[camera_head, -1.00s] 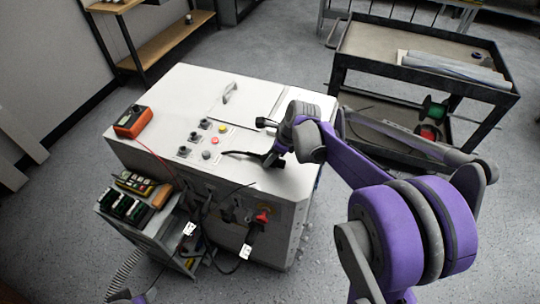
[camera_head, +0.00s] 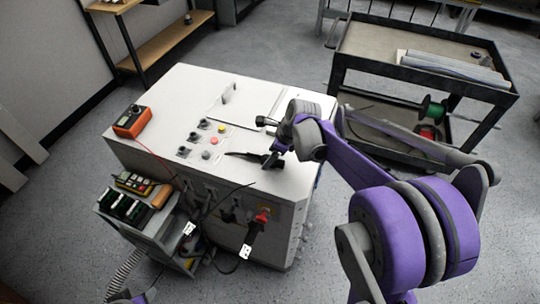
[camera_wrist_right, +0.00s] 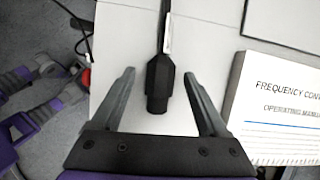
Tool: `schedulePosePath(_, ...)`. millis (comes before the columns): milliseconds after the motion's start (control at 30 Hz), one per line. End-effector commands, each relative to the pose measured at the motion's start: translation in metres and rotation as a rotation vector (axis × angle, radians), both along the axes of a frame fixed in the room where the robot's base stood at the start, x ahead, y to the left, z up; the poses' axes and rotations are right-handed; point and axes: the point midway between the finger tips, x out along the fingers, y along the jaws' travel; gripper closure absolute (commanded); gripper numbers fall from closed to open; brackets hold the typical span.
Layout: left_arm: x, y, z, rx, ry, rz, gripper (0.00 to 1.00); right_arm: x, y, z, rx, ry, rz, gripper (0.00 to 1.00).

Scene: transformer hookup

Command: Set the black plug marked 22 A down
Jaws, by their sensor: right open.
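A black plug (camera_wrist_right: 158,84) with its black cable lies on the white cabinet top (camera_wrist_right: 120,60). In the right wrist view it sits between the fingers of my right gripper (camera_wrist_right: 160,92), with a gap on each side. That gripper is open. In the head view the plug (camera_head: 268,160) is partly covered by my right gripper (camera_head: 277,155), above the cabinet's right part. A pale label strip runs along the cable side; no marking is readable. Only a bit of my left arm shows at the bottom left of the head view, and its jaws are unclear.
An operating manual (camera_wrist_right: 275,108) lies right of the plug in the wrist view. Connectors and buttons (camera_head: 205,140) and an orange meter (camera_head: 132,121) are on the cabinet top. A small shelf cart (camera_head: 150,222) stands at its front left. A black trolley (camera_head: 400,83) stands behind right.

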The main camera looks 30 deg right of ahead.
Motion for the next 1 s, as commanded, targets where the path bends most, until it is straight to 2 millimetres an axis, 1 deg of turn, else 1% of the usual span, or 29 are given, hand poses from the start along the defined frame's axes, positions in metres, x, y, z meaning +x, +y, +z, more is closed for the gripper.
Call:
schedulePosePath(300, 0.002, 0.000, 0.006, 0.000, -0.003, 0.000, 0.48, -0.022, -0.015, 0.061, 0.000, -0.001, -0.004, 0.23)
schedulePosePath(400, 0.002, 0.000, 0.008, 0.000, -0.004, 0.000, 0.48, -0.028, -0.019, 0.079, 0.000, 0.000, -0.003, 0.23)
schedulePosePath(533, 0.002, 0.000, 0.009, 0.000, -0.005, 0.000, 0.48, -0.033, -0.023, 0.095, 0.000, 0.000, -0.001, 0.23)
schedulePosePath(667, 0.003, 0.000, 0.009, 0.000, -0.005, 0.000, 0.48, -0.038, -0.023, 0.103, -0.006, -0.003, 0.014, 0.23)
schedulePosePath(767, 0.002, 0.000, 0.009, 0.000, -0.005, 0.000, 0.48, -0.048, -0.012, 0.102, -0.059, -0.026, 0.123, 0.23)
schedulePosePath(833, 0.003, 0.000, 0.009, 0.000, -0.005, 0.000, 0.48, -0.061, 0.004, 0.097, -0.134, -0.059, 0.280, 0.23)
schedulePosePath(867, 0.003, 0.000, 0.009, 0.000, -0.005, 0.000, 0.48, -0.069, 0.012, 0.095, -0.175, -0.077, 0.367, 0.23)
schedulePosePath(967, 0.003, 0.000, 0.009, 0.000, -0.005, 0.000, 0.48, -0.100, 0.039, 0.082, -0.340, -0.143, 0.715, 0.23)
schedulePosePath(1000, 0.002, 0.000, 0.009, 0.000, -0.005, 0.000, 0.48, -0.113, 0.049, 0.077, -0.411, -0.170, 0.866, 0.23)
